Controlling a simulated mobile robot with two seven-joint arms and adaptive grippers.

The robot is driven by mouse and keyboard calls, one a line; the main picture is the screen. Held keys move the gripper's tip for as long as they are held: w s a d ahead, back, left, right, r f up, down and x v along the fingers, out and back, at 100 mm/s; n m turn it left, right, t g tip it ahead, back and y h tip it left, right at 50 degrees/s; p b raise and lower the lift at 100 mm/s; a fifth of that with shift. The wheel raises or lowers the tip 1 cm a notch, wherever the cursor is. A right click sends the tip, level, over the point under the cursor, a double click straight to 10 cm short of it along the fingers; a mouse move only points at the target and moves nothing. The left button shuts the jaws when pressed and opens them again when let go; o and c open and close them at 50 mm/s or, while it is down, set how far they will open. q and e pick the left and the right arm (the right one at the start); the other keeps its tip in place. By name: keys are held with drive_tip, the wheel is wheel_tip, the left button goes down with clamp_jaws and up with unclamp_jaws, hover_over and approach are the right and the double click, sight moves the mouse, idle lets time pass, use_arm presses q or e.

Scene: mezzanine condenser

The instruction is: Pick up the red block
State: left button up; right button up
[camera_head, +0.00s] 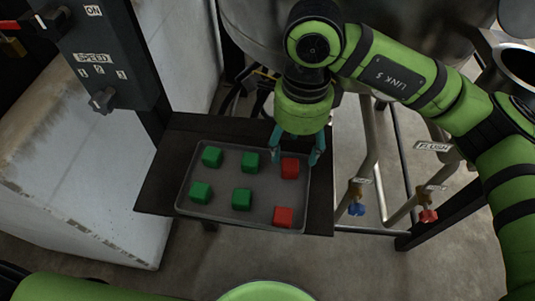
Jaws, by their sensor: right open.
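Two red blocks lie in a grey tray (232,218). One red block (290,168) is at the tray's back right, and the other red block (283,216) is at its front right. My right gripper (295,158) is open, pointing down, with its teal fingers on either side of the back red block in this view. I cannot tell whether the fingers touch it or how far above it they are. My left gripper is not in view.
Several green blocks (212,156) fill the left and middle of the tray. The tray sits on a dark shelf (155,185). A control panel (98,55) stands at left. Pipes with a blue valve (356,208) and a red valve (428,215) stand at right.

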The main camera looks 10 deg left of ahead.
sight(291, 165)
drive_tip(key=shift+w+d+f, duration=0.15)
drive_tip(key=shift+d+f, duration=0.05)
drive_tip(key=shift+f, duration=0.05)
drive_tip(key=shift+d+f, duration=0.1)
drive_tip(key=shift+f, duration=0.25)
drive_tip(key=f+p, duration=0.1)
drive_tip(key=f, duration=0.1)
drive_tip(key=a+f, duration=0.1)
drive_tip(key=f, duration=0.1)
drive_tip(key=shift+w+f+p, duration=0.1)
drive_tip(key=shift+f+p, duration=0.15)
drive_tip(key=shift+p, duration=0.1)
drive_tip(key=shift+d+f, duration=0.1)
drive_tip(key=shift+f, duration=0.5)
